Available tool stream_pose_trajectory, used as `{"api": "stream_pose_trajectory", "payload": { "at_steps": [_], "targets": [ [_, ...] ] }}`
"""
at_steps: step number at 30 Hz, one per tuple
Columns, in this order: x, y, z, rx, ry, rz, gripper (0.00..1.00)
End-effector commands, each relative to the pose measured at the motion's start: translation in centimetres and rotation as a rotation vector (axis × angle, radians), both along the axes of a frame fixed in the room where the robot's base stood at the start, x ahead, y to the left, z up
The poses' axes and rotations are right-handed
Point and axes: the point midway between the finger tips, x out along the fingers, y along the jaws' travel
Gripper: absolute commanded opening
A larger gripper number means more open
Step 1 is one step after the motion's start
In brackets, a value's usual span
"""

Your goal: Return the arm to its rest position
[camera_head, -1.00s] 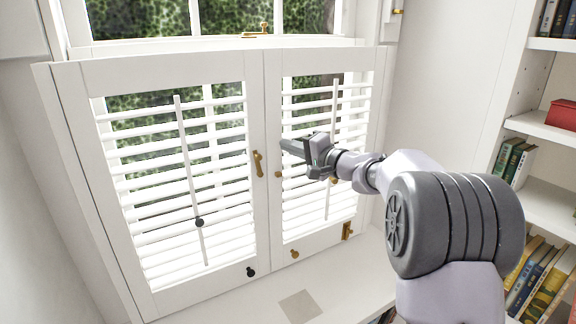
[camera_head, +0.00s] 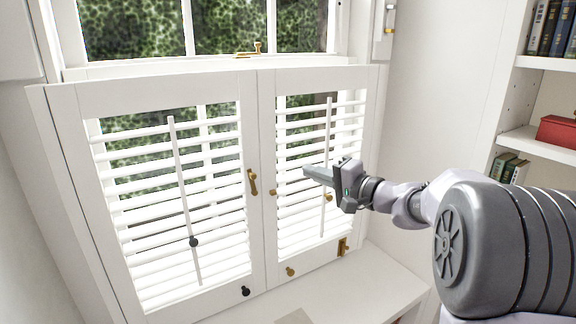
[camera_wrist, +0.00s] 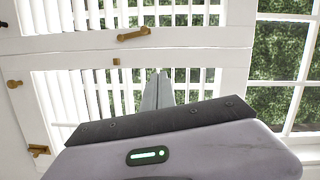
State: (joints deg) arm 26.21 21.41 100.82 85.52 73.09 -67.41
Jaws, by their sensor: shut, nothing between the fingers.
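My gripper (camera_head: 318,174) is in front of the right shutter panel (camera_head: 312,263) in the head view, its fingers pointing left. The fingers are together with nothing between them. In the wrist view my gripper (camera_wrist: 158,84) shows as a narrow closed pair of fingers in front of the white slats. I cannot tell how far the fingertips are from the slats. My arm comes in from the right side of the head view.
The left shutter panel (camera_head: 257,235) has a brass latch (camera_head: 252,182) and a black knob (camera_head: 245,291). The right panel has a brass knob (camera_head: 290,271) and a brass hinge piece (camera_head: 343,246). A white sill (camera_head: 365,290) lies below. A bookshelf (camera_head: 545,63) with a red box (camera_head: 558,131) stands at right.

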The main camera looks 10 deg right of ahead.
Motion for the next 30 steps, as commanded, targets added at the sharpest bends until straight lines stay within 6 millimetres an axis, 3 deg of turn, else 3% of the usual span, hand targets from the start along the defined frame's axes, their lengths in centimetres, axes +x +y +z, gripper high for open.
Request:
{"api": "stream_pose_trajectory", "payload": {
  "at_steps": [2,5,6,8,9,12,15,16,18,21,30],
  "targets": [
    [-0.8,1.3,0.2,-0.014,0.019,0.025,0.00],
    [-5.1,6.5,0.0,-0.088,0.121,0.128,0.00],
    [-8.0,9.2,-0.4,-0.141,0.186,0.181,0.00],
    [-13.4,12.8,-1.8,-0.242,0.294,0.249,0.00],
    [-17.3,14.4,-3.0,-0.321,0.364,0.281,0.00],
    [-26.5,15.7,-6.6,-0.542,0.506,0.300,0.00],
    [-33.4,14.1,-10.0,-0.748,0.577,0.246,0.00],
    [-34.7,13.4,-10.7,-0.796,0.587,0.227,0.00],
    [-36.8,12.0,-12.0,-0.877,0.593,0.182,0.00],
    [-37.9,10.9,-12.7,-0.932,0.592,0.146,0.00],
    [-38.0,10.7,-12.8,-0.938,0.595,0.140,0.00]
  ]
}}
